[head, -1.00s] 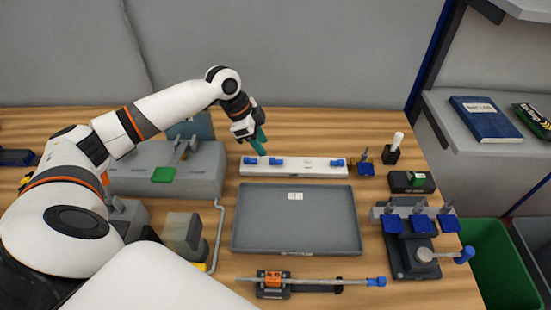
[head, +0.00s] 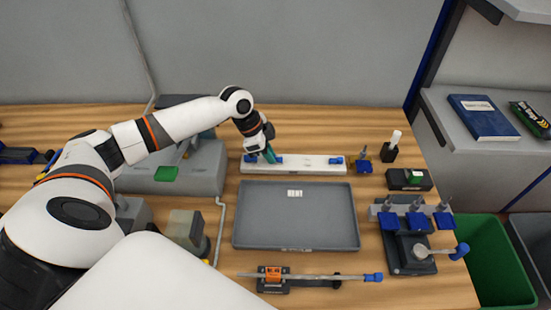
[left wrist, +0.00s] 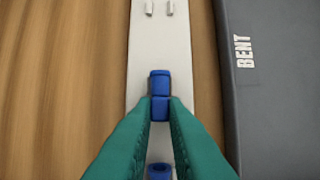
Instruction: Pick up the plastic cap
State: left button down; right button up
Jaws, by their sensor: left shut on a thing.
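My left gripper (head: 270,158) reaches down over a long white rack (head: 310,165) behind the grey tray. Its green fingers (left wrist: 160,114) are shut on a blue plastic cap (left wrist: 160,82), one finger on each side. The cap lies along the white rack, and I cannot tell whether it is still touching it. A second blue cap (head: 249,159) sits just left of the gripper and shows at the bottom of the left wrist view (left wrist: 159,171). Another blue cap (head: 336,160) is near the rack's right end. My right gripper is not in view.
The empty grey tray (head: 295,235) lies in front of the rack. A grey machine with a green pad (head: 166,174) stands to the left. A small blue-topped fixture (head: 365,167) and a black holder with a white piece (head: 389,152) stand to the right.

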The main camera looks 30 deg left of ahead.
pick_arm(q)
notch_tip(320, 180, up, 10)
jog(key=b, duration=0.2)
jog(key=c, duration=2.1)
grip_release()
grip_shut()
